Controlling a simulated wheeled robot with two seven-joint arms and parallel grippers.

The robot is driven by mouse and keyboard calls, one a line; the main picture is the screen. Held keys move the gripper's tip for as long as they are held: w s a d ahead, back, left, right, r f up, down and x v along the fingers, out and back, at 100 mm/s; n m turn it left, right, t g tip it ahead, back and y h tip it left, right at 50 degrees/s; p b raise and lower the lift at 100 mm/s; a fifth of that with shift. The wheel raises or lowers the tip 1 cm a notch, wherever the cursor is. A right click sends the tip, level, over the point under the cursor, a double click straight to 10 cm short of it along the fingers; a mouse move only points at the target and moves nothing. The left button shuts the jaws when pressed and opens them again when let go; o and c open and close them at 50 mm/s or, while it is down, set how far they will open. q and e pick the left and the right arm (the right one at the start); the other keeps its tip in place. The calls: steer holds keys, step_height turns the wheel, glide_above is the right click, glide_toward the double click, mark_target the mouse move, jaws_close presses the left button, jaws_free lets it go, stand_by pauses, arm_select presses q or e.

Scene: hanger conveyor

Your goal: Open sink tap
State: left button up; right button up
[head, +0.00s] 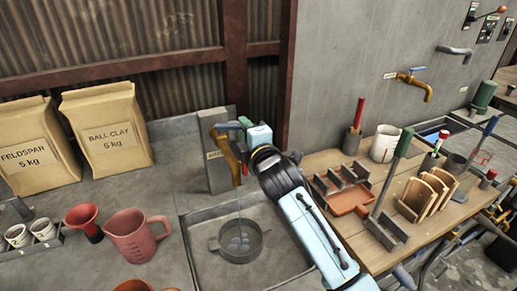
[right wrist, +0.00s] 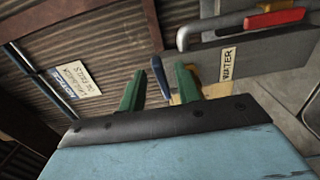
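The sink tap (head: 232,160) is a brass spout on a grey post (head: 217,172) whose label is partly hidden. It stands at the back of the grey sink (head: 205,270). My right gripper (head: 243,128) is at the top of the tap and hides part of it. In the right wrist view the green fingers of my right gripper (right wrist: 160,90) are apart, with the blue tap lever (right wrist: 159,76) between them. Whether they touch it I cannot tell. A thin pale stream seems to run below the spout. My left gripper is not in view.
A red jug (head: 136,235) and clay bags (head: 107,130) stand left. A wooden bench (head: 322,160) with tools is right. Another brass tap (head: 415,85) is on the wall.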

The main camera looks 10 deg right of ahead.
steer(key=v, duration=1)
steer(key=shift+s, duration=0.35)
steer(key=shift+c, duration=0.4)
